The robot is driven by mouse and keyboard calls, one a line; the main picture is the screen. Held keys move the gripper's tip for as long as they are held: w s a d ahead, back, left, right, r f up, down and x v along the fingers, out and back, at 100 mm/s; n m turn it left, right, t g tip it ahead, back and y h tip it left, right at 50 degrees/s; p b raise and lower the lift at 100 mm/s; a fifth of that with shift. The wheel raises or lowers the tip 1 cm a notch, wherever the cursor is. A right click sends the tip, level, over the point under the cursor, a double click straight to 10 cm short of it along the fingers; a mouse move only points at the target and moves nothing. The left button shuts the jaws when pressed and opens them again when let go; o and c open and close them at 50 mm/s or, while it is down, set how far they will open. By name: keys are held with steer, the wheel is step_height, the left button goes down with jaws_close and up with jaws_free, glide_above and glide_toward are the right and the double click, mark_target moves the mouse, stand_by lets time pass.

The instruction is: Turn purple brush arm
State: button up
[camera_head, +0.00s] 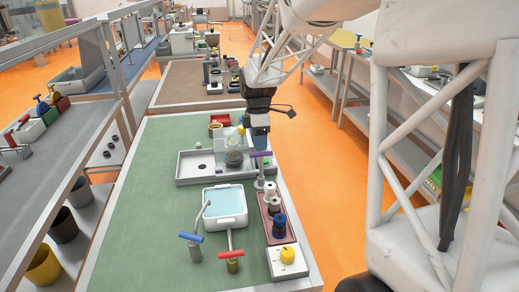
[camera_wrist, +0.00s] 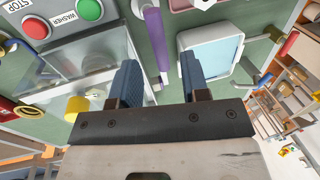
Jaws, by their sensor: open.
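The purple brush arm (camera_head: 261,154) is a short bar on top of a grey post, at the right end of the grey washer unit (camera_head: 195,178). In the wrist view the purple bar (camera_wrist: 154,45) runs lengthwise between my two blue fingers. My gripper (camera_head: 260,132) is just above the bar in the head view. In the wrist view my gripper (camera_wrist: 160,68) is open, with a finger on each side of the bar and nothing held. I cannot tell how deep the bar sits between the fingers.
A clear glass cover (camera_wrist: 88,60) lies left of my fingers, by a green button (camera_wrist: 88,10). A white basin of blue water (camera_head: 225,203) is in front. The green mat's left side is clear.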

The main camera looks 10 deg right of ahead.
steer(key=shift+s+f, duration=0.15)
steer(key=shift+f, duration=0.55)
steer(key=shift+s+f, duration=0.1)
steer(key=shift+f, duration=0.6)
jaws_close()
